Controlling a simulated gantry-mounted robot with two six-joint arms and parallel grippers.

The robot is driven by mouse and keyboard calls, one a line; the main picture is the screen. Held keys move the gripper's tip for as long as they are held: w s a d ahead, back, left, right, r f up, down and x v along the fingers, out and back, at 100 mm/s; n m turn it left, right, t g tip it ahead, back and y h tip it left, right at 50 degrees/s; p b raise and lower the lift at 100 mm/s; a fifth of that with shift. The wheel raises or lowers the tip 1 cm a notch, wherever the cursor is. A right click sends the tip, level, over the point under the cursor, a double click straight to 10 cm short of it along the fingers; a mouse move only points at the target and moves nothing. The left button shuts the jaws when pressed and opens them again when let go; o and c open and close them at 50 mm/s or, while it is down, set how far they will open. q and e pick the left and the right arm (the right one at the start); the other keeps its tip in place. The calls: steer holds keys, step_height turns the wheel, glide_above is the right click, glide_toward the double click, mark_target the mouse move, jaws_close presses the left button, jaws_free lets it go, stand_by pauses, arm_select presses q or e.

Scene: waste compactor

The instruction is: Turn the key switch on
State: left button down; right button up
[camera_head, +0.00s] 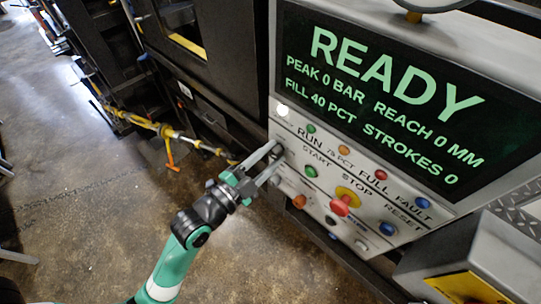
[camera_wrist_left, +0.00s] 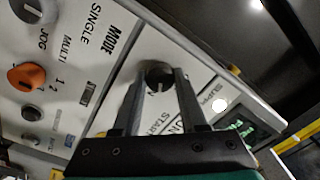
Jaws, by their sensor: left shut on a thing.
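A dark round key switch (camera_wrist_left: 158,73) sits on the pale control panel (camera_wrist_left: 107,92) in the left wrist view, beside lettering that is partly covered. My left gripper (camera_head: 278,153) reaches the left edge of the panel in the head view, beside the START button. In the left wrist view its two fingers (camera_wrist_left: 160,78) stand on either side of the switch and are shut on it. The fingers partly hide the switch, and its exact turn angle is hard to tell. The display (camera_head: 375,90) reads READY. My right gripper is in neither view.
Close by are a green START button (camera_head: 311,171), a red mushroom STOP button (camera_head: 341,205) on a yellow collar, and a blue RESET button (camera_head: 387,229). An orange knob (camera_wrist_left: 27,77) is farther left in the wrist view.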

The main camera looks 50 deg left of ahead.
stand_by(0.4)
arm_select(q)
steer(key=shift+c, duration=2.2)
jaws_free()
steer(key=s, duration=0.3)
steer(key=s+b, duration=0.1)
steer(key=s, duration=0.1)
steer(key=shift+d+f, duration=0.25)
steer(key=p, duration=0.3)
glide_toward(272, 156)
steer(key=s, duration=0.2)
steer(key=shift+d+r, duration=0.1)
steer(key=shift+d, duration=0.05)
